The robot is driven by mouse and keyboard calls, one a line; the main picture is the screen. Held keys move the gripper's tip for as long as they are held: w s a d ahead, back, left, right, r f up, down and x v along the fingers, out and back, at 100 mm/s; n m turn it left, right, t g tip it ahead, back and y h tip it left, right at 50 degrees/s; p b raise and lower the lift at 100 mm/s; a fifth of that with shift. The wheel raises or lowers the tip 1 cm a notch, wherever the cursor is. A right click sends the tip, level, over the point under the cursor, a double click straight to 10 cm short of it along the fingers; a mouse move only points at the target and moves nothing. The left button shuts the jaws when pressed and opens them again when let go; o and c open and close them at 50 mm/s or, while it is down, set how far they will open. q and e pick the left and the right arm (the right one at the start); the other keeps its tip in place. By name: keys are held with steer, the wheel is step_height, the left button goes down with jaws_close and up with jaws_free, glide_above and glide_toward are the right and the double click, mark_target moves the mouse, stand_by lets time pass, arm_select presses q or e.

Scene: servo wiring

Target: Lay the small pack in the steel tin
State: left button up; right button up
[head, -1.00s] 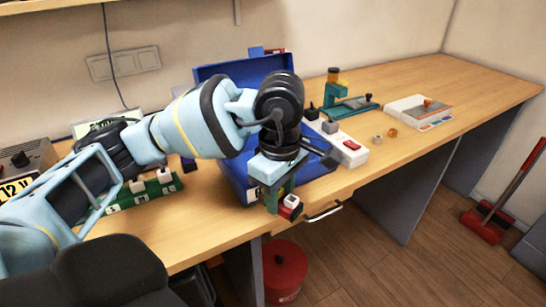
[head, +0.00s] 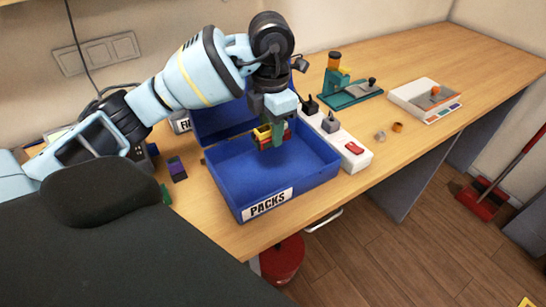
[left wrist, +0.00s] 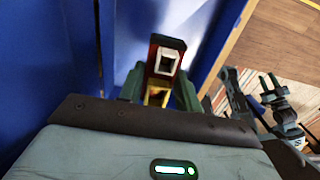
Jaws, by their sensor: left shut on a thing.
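The steel tin (head: 312,178) is an open blue box with a white PACKS label on its front wall. Its lid stands raised at the back, and its visible floor is bare. My left gripper (head: 270,138) points down over the back part of the tin, shut on the small pack (head: 262,131). The pack shows red and yellow in the head view, partly hidden by the fingers. In the left wrist view the pack (left wrist: 165,62) has a pale square connector on its end, between the green fingers. Contact with the tin floor cannot be told.
A white power strip (head: 345,146) with plugs and a red switch stands close to the tin's right side. A green press (head: 345,88), a white scale (head: 425,100) and two small rings lie farther right. A dark purple-marked block (head: 177,169) lies left of the tin.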

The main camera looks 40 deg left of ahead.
arm_select(q)
steer(key=shift+w+a, duration=0.1)
steer(key=shift+w, duration=0.05)
glide_above(272, 171)
step_height(272, 171, down, 5)
steer(key=shift+f, duration=0.65)
step_height(272, 171, down, 4)
steer(key=shift+r, duration=0.25)
arm_select(e)
steer(key=shift+s, duration=0.15)
steer(key=shift+f, duration=0.1)
